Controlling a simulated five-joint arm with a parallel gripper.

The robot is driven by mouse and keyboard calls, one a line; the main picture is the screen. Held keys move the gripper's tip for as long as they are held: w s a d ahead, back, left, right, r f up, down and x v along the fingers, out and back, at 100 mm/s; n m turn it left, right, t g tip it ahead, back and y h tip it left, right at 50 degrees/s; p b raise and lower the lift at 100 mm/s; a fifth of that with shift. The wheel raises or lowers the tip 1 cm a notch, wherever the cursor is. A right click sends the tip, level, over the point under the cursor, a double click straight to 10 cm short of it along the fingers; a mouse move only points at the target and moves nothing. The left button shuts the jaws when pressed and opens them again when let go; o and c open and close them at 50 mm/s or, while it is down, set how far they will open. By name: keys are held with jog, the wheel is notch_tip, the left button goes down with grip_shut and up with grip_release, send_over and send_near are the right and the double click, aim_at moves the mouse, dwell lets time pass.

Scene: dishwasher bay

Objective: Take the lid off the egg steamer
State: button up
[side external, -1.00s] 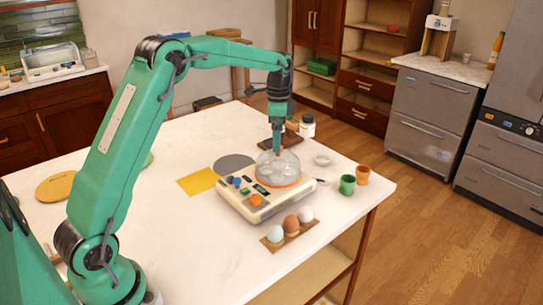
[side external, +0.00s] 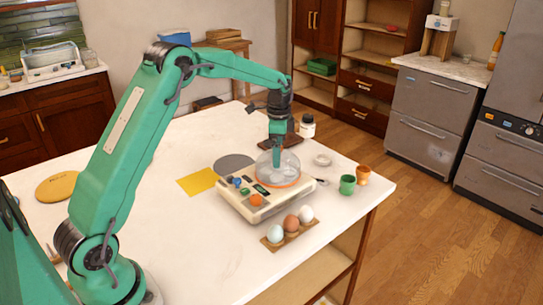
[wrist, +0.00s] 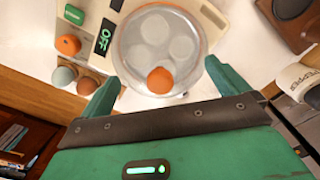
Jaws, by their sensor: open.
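The egg steamer (side external: 250,205) is a cream box with coloured buttons, standing on the white table. Its clear domed lid (side external: 291,172) sits on the round orange-rimmed part. In the wrist view the lid (wrist: 137,52) shows pale round shapes beneath it, and its orange knob (wrist: 160,80) lies between my fingers. My gripper (side external: 278,153) points down at the top of the lid. In the wrist view my gripper (wrist: 163,72) is open, with a finger on each side of the knob and gaps between. The side view hides the knob behind the fingers.
Several eggs stand in a wooden holder (side external: 270,243) in front of the steamer. Green (side external: 347,185) and orange (side external: 363,175) cups stand to the right. A pepper jar (side external: 307,127) stands behind. A yellow sheet (side external: 197,181) and grey disc (side external: 234,163) lie left. The front-left table is clear.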

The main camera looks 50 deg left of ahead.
jog(key=c, duration=0.9)
jog(key=shift+r, duration=0.15)
jog(key=shift+c, duration=0.2)
jog(key=shift+r, duration=0.5)
jog(key=r, duration=0.3)
jog(key=shift+d+r, duration=0.15)
jog(key=shift+d, duration=0.05)
jog(key=s+d+r, duration=0.3)
jog(key=d+r, duration=0.3)
jog(key=d, duration=0.4)
jog(key=shift+s+d+r, duration=0.25)
jog(key=shift+s+d, duration=0.1)
